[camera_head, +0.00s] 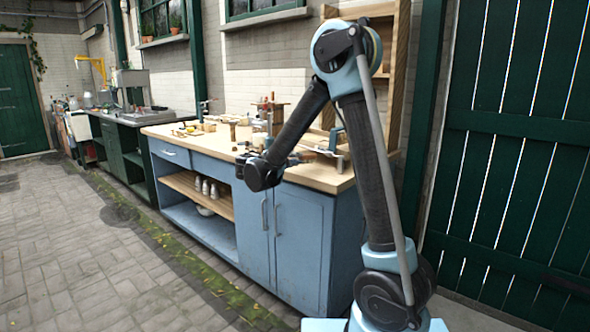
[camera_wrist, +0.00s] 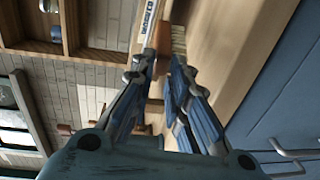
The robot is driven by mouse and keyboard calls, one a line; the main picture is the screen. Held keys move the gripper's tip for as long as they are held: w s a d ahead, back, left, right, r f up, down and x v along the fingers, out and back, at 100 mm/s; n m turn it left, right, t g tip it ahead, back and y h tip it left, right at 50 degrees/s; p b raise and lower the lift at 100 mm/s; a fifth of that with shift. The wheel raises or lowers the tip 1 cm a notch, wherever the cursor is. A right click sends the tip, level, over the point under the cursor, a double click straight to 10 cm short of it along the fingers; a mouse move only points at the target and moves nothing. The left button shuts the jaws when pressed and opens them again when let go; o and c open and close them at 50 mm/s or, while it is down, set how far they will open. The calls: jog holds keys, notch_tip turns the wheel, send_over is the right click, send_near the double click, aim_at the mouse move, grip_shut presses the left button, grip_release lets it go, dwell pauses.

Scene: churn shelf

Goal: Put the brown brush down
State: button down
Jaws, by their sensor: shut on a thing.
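In the wrist view, my gripper (camera_wrist: 161,62) is shut on the brown brush (camera_wrist: 163,36), near the tips of its fingers. The brush has a brown body, and pale bristles show along its right side. The blue workbench's wooden top (camera_wrist: 222,45) lies beyond the brush in that view; I cannot tell whether the brush touches it. In the head view, the end of my arm is at the front edge of the wooden top (camera_head: 318,179), and I cannot make out the brush there.
Several wooden pieces and tools, among them a clamp-like stand (camera_head: 268,110), crowd the back of the bench. A wooden shelf frame (camera_head: 400,70) stands behind it. Blue doors (camera_head: 300,240) and open shelves with bottles (camera_head: 207,188) are below. The paved floor in front is clear.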

jog(key=shift+f, duration=1.7)
jog(key=c, duration=1.8)
grip_release()
jog(key=shift+a, duration=0.1)
jog(key=v, duration=1.2)
